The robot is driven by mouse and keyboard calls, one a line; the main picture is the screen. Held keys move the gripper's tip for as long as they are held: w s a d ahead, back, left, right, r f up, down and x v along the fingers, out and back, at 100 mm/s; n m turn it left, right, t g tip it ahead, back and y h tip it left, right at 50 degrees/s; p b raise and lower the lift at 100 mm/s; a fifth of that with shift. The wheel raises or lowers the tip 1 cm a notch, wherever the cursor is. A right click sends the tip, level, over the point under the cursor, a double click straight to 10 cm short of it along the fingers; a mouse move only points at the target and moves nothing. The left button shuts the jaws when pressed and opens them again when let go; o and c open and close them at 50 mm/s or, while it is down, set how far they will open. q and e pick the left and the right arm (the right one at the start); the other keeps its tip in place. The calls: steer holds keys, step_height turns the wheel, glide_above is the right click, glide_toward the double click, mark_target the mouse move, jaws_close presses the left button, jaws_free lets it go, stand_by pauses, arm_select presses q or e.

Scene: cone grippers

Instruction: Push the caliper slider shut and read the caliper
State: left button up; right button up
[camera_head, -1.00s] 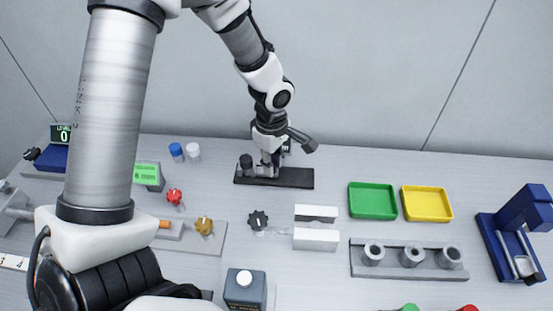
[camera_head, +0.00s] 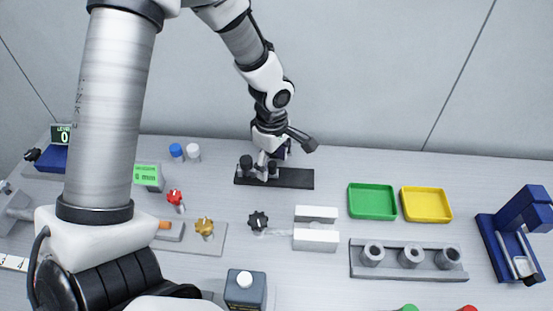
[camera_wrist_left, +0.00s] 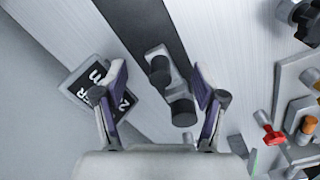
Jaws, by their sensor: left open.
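My left gripper (camera_head: 266,168) is over a black rail (camera_head: 295,178), which looks like the caliper's base. Its two fingers are apart in the left wrist view (camera_wrist_left: 162,95). Between them stand a grey block (camera_wrist_left: 157,52) and two dark round posts, one farther (camera_wrist_left: 160,72) and one nearer (camera_wrist_left: 182,108). The fingertips flank the nearer post without clear contact. One dark post (camera_head: 246,162) shows left of the gripper in the head view; the gripper partly hides the rest. A green display (camera_head: 146,174) reads "6 mm" under an unreadable smaller line. The right gripper is not in view.
A red knob (camera_head: 175,197), a yellow knob (camera_head: 204,227) and a black knob (camera_head: 258,220) stand in front. Grey blocks (camera_head: 316,240), green (camera_head: 372,201) and yellow (camera_head: 427,204) trays lie right.

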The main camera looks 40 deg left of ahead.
arm_select(q)
steer(key=shift+r+p, duration=3.05)
steer(key=shift+r, duration=1.35)
steer(key=shift+f, duration=0.1)
